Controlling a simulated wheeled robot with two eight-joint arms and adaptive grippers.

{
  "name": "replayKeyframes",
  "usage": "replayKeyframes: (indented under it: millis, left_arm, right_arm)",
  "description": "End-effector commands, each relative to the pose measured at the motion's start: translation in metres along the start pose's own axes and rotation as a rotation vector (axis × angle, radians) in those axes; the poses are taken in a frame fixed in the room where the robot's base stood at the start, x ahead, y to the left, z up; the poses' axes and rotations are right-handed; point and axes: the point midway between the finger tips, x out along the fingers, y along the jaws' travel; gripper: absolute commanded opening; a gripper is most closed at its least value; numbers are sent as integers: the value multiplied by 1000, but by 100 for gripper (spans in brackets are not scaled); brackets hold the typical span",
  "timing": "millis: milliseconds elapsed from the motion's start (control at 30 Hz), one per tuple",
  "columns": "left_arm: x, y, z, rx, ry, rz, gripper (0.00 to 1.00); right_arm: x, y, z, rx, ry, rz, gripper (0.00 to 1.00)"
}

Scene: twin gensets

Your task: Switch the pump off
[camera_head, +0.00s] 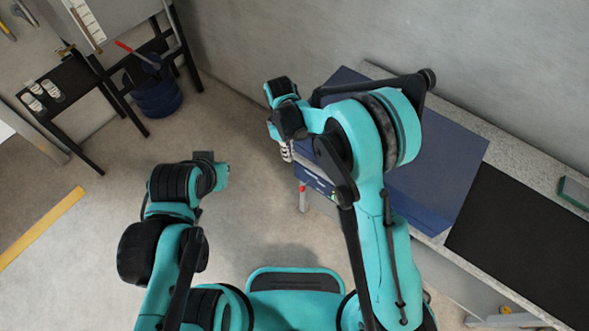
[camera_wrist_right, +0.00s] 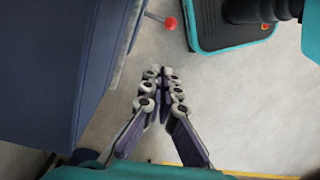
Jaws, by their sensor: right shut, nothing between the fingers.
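A large blue cabinet (camera_head: 425,165) stands on the grey speckled top at right; I cannot tell whether it is the pump. Its front, with small markings (camera_head: 318,183), is partly hidden by my right arm. A red-tipped lever (camera_head: 303,200) sticks out below it; in the right wrist view a red ball (camera_wrist_right: 171,23) sits on a thin metal rod beside the blue cabinet (camera_wrist_right: 50,70). My right gripper (camera_head: 287,152) is beside the cabinet's front left. In the wrist view its fingertips (camera_wrist_right: 160,72) are together and empty, apart from the red ball. My left gripper's fingers do not show.
A black mat (camera_head: 525,240) and a green object (camera_head: 574,192) lie on the speckled top at right. A yellow strip (camera_head: 42,228) marks the floor. Open floor lies between.

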Motion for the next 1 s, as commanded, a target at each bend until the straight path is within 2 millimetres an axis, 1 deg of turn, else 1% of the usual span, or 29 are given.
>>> replayKeyframes:
  millis: [167,400,500,600,700,833,1000]
  left_arm:
    - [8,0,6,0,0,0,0]
    - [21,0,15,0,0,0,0]
    - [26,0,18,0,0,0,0]
    - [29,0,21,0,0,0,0]
    - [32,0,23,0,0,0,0]
    - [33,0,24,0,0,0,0]
    - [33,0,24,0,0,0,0]
  right_arm:
    - [30,0,0,1,0,0,0]
    - [82,1,0,1,0,0,0]
    - [102,0,0,1,1,0,0]
    - [110,-2,14,3,0,0,0]
    - [117,-5,22,2,0,1,0]
    - [121,-6,28,1,0,1,0]
    - [122,-7,30,1,0,1,0]
